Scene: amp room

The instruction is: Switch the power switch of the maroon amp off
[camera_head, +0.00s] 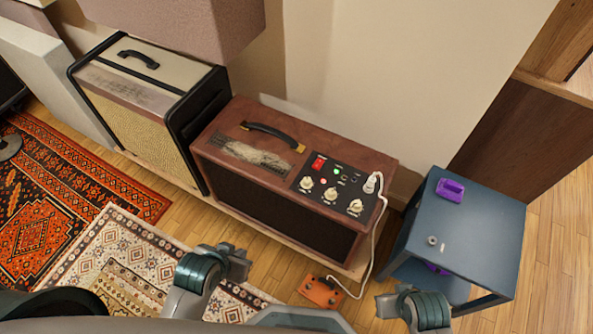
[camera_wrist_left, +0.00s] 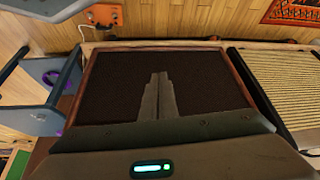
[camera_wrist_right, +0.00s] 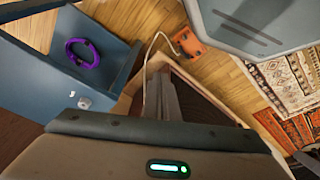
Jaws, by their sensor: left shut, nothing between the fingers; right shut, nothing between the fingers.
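The maroon amp (camera_head: 219,143) stands on a low wooden board between a cream amp and a blue side table. Its black control panel (camera_head: 331,204) faces up at its right end, with a bright red switch (camera_head: 319,162), small green and red lights and several white knobs. I cannot tell the switch's position. My left gripper (camera_head: 237,262) is shut and empty, in front of the amp and apart from the switch. Its closed fingers (camera_wrist_left: 157,78) show against the dark grille (camera_wrist_left: 110,85). My right gripper (camera_wrist_right: 168,78) is shut and empty near the amp's right end.
A white cable (camera_head: 379,222) runs from a plug on the panel to an orange pedal (camera_head: 322,292) on the floor. The blue side table (camera_head: 488,222) holds a purple object (camera_head: 450,190). The cream amp (camera_head: 133,119) stands left. Rugs cover the floor at left.

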